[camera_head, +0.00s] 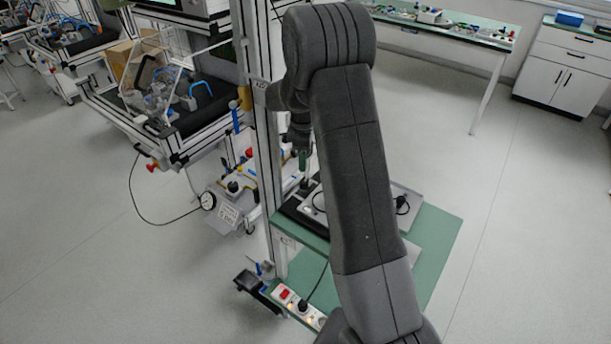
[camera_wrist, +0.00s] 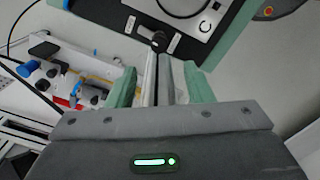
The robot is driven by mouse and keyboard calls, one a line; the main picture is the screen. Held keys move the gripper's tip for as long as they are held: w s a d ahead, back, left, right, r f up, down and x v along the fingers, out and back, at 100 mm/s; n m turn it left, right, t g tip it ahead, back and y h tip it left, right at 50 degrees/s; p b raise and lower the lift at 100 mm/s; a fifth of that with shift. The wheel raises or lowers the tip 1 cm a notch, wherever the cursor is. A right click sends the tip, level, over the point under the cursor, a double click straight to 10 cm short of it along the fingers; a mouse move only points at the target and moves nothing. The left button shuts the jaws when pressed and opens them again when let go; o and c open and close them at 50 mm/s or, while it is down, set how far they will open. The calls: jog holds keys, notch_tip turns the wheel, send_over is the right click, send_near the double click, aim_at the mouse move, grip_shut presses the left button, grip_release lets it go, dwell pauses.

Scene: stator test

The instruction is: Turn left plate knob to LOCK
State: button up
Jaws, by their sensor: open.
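A small black knob (camera_wrist: 158,39) shows in the wrist view on a dark panel, between two small white labels whose text I cannot read. My gripper (camera_wrist: 160,70) is open, with its green fingers apart and nothing held between them. The knob lies just beyond the fingertips, roughly in line with the gap between them; I see no contact. In the head view my gripper (camera_head: 303,161) points down above the dark-edged fixture on the green shelf. My arm hides much of that fixture there, and I cannot make out the knob's setting.
A metal profile post (camera_head: 262,150) stands close left of my gripper. A silver plate (camera_wrist: 196,14) lies on the dark panel. A power strip (camera_head: 300,306) sits below on the green base. Equipment with coloured parts (camera_wrist: 62,82) is left in the wrist view. Open floor lies right.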

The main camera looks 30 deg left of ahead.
aim_at(304, 181)
notch_tip(304, 181, down, 9)
jog(key=shift+w+f+p, duration=0.1)
jog(key=shift+p, duration=0.75)
jog(key=shift+c, duration=0.2)
jog(key=c, duration=1)
